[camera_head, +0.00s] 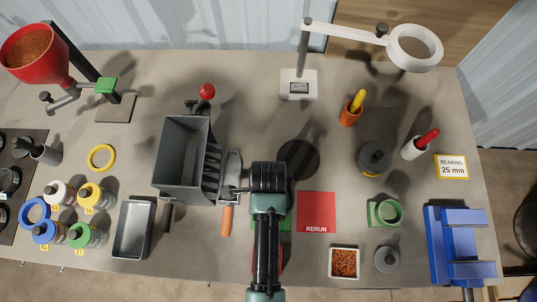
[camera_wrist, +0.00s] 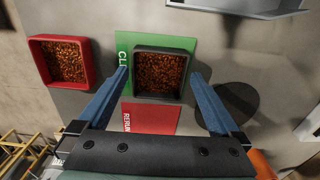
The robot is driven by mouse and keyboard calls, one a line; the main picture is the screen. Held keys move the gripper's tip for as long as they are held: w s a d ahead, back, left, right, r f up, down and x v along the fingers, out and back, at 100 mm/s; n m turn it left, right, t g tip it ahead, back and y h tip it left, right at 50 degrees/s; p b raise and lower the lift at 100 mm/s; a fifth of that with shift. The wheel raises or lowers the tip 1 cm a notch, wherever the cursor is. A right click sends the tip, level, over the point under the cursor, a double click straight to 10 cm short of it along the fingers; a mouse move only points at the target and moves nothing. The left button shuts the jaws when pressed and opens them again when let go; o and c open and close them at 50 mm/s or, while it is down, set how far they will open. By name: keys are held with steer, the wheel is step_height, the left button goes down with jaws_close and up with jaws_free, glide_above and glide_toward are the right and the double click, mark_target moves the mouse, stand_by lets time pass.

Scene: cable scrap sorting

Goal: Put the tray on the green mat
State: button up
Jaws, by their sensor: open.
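A dark grey square tray (camera_wrist: 141,90) filled with copper-coloured granules appears to rest on the green mat (camera_wrist: 180,43) in the wrist view. The mat's lettering starts with "CL"; the tray covers part of the mat. My gripper (camera_wrist: 159,74) is open, with one blue finger on each side of this tray and visible gaps to its walls. In the head view my arm hides this tray and most of the green mat (camera_head: 286,224).
A red tray (camera_wrist: 85,83) of granules stands beside the green mat. The red RERUN mat (camera_head: 317,208) is bare. A white tray (camera_head: 344,276) of granules, an empty metal tray (camera_head: 133,228), a grey hopper machine (camera_head: 182,160) and a blue vise (camera_head: 452,245) stand around.

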step_height(320, 180, up, 10)
steer(key=w+r+n+t, duration=0.5)
steer(key=w+r+t, duration=0.2)
steer(key=w+r, duration=0.75)
steer(key=w+r+n+t, duration=0.2)
steer(key=w+r+t, duration=0.1)
steer(key=r, duration=0.5)
steer(key=w+r+n+t, duration=0.2)
steer(key=w+r+t, duration=0.2)
steer(key=r, duration=0.3)
step_height(320, 180, up, 17)
steer(key=s+n+t, duration=0.1)
steer(key=n+t, duration=0.3)
steer(key=t, duration=0.2)
steer(key=s+r+n+t+b, duration=0.1)
steer(key=s+r+n+t, duration=0.1)
steer(key=s+r, duration=0.3)
steer(key=s+r+n+t+b, duration=0.1)
steer(key=s+r+n+t, duration=0.2)
steer(key=r, duration=0.8)
steer(key=shift+s+d+r+t, duration=0.15)
steer(key=shift+s+d+t, duration=0.25)
steer(key=shift+s+t, duration=0.95)
steer(key=shift+s, duration=0.1)
